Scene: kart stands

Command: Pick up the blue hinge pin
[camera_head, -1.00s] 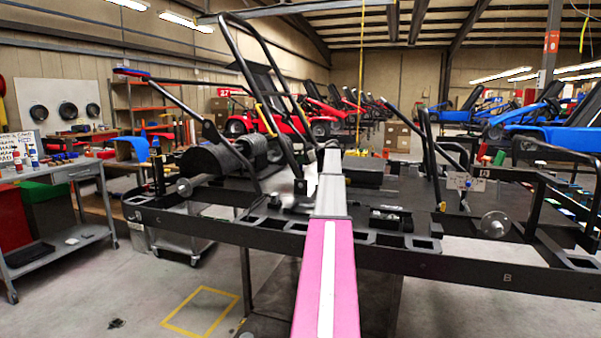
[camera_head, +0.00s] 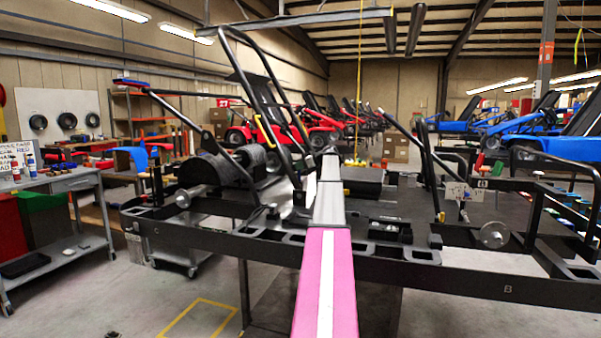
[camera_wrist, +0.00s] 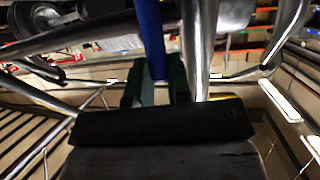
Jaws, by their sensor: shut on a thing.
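The blue hinge pin (camera_wrist: 149,38) shows in the wrist view as a long blue rod. It runs from the top edge down to between the dark green fingertips of my gripper (camera_wrist: 158,88). My gripper is shut on its lower end; the exact contact is partly hidden by the dark gripper body. A shiny metal tube (camera_wrist: 198,45) passes close to the right of the pin. In the head view my pink and grey arm reaches forward over the black kart frame (camera_head: 420,262), and I cannot make out the gripper or the pin there.
Black bent roll bars (camera_head: 262,85) rise close around the arm's far end. A grey workbench (camera_head: 60,183) with bottles stands at left. Red karts (camera_head: 265,133) and blue karts (camera_head: 560,140) stand behind. Floor with a yellow outline (camera_head: 200,318) is open at front left.

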